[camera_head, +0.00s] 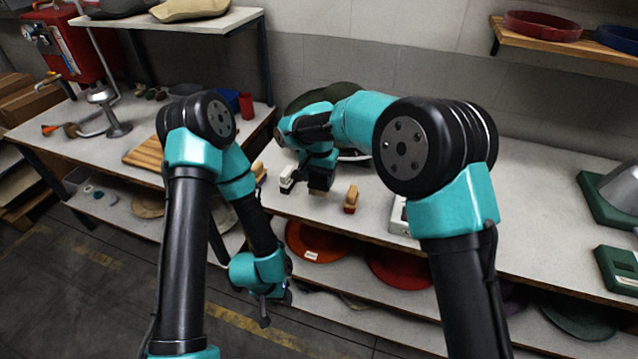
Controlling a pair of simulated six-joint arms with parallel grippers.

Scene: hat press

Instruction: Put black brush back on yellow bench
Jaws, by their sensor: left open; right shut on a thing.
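My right gripper (320,180) points down over the grey-topped bench in the middle and is shut on a dark block, which looks like the black brush (320,183). Gripper and brush are both dark and small, so their outlines merge. My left gripper (268,304) is low in front of the bench's lower shelf, open and empty. A wooden board (143,159) lies on the left bench, partly behind my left arm. I cannot tell any surface as clearly yellow.
A white-and-black brush (287,178) stands just left of my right gripper. A brown brush (351,199) stands to its right. Another tan piece (258,169) is near the bench's left end. Orange (318,243) and red hats (400,267) lie on the lower shelf.

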